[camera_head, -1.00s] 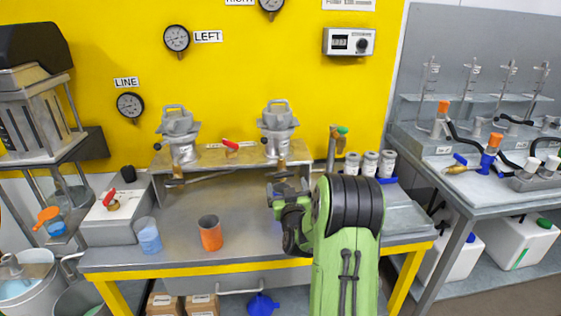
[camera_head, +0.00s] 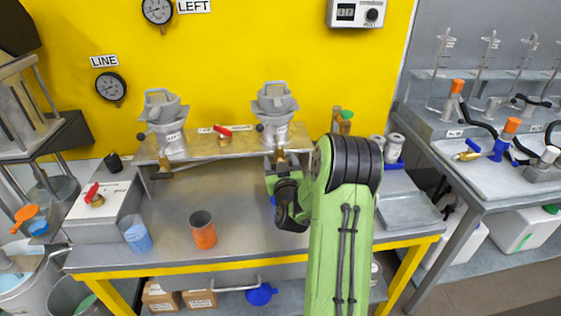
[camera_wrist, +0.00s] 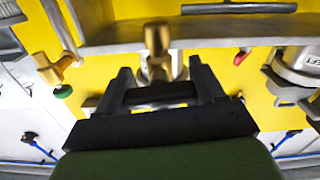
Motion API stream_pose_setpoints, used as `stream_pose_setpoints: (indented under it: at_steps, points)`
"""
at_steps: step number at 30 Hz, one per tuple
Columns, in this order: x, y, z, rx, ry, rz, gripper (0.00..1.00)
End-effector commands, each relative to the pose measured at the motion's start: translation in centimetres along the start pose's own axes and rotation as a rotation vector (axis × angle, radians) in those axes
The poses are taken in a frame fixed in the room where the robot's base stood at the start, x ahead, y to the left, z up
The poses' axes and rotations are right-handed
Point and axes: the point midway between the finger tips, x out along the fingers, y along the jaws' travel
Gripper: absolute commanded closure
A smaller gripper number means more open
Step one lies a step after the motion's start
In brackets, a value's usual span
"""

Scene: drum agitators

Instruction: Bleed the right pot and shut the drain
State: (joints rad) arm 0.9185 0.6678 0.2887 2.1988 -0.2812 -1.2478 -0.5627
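The right pot (camera_head: 274,112) is a grey clamped vessel at the right of the raised shelf. Its brass drain (camera_head: 280,160) hangs below the shelf, partly hidden by my gripper (camera_head: 279,170). In the wrist view the brass drain (camera_wrist: 157,40) lies between and beyond the fingertips. My gripper (camera_wrist: 160,78) is open there, with its two black fingers apart. A dark bar crosses between the fingers; I cannot tell whether it is the drain's handle or touches them. The drain's state is hidden. Something blue (camera_head: 272,200) shows just left of my arm, mostly hidden.
The left pot (camera_head: 165,125) and a red-handled valve (camera_head: 222,131) sit on the same shelf (camera_head: 205,150). An orange cup (camera_head: 204,234) and a blue cup (camera_head: 136,236) stand on the bench. Vials and a grey tray (camera_head: 408,209) are right of my arm. The bench's middle is clear.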

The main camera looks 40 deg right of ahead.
Motion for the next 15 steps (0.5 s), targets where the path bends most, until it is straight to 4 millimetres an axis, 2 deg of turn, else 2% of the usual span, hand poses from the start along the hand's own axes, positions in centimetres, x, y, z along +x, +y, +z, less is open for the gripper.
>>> stream_pose_setpoints:
  at_steps: [1, 5, 6, 15]
  points:
    - [0.01, 0.00, 0.00, 0.000, 0.000, 0.000, 0.40]
    - [0.01, 0.00, -0.01, 0.000, 0.000, 0.000, 0.60]
    - [0.01, 0.00, -0.01, 0.000, 0.000, 0.000, 0.62]
    - [0.05, 0.02, -0.08, 0.134, 0.001, 0.000, 0.62]
